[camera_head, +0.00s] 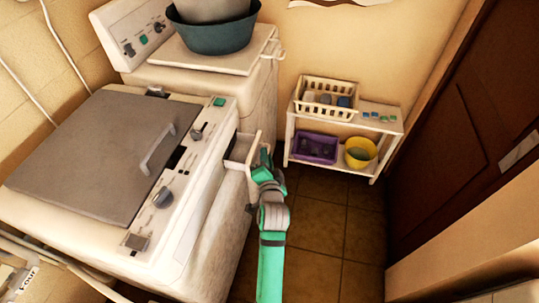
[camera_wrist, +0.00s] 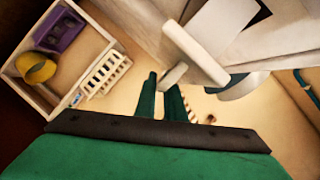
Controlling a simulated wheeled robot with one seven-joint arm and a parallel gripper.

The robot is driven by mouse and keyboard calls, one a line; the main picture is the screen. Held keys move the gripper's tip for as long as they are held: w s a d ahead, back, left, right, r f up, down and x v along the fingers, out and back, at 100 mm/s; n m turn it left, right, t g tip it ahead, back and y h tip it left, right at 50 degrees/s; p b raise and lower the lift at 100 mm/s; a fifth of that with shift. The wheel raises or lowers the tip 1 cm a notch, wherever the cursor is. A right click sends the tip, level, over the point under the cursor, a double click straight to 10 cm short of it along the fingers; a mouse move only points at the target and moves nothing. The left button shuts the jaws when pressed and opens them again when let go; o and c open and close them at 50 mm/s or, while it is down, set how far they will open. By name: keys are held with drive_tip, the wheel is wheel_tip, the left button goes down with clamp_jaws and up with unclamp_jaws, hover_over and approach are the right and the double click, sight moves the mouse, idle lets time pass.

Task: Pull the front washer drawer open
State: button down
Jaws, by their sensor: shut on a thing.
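The front washer (camera_head: 190,245) is a white machine with a grey lid, at the left in the head view. Its small white drawer (camera_head: 238,165) juts out of the front at the right end of the control panel, and its grey inside shows, so it stands partly open. My gripper (camera_head: 262,163) is at the drawer's outer end, shut on the drawer handle. In the wrist view, my gripper's dark green fingers (camera_wrist: 163,92) are at the pale drawer handle (camera_wrist: 195,52), with part of it between them. The exact contact is partly hidden.
A second white washer (camera_head: 225,90) stands behind, with a teal basin (camera_head: 213,36) on top. A low white shelf (camera_head: 291,135) with a basket, purple bin and yellow bucket stands by the back wall. A dark door (camera_head: 470,130) is at right. Tiled floor (camera_head: 330,230) lies clear between.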

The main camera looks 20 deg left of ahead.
drive_tip(key=shift+d, duration=0.2)
drive_tip(key=c, duration=2.1)
unclamp_jaws()
drive_tip(key=shift+a, duration=0.1)
drive_tip(key=shift+s, duration=0.1)
drive_tip(key=v, duration=1)
drive_tip(key=shift+s+d, duration=0.2)
drive_tip(key=shift+s, duration=0.1)
drive_tip(key=shift+d, duration=0.1)
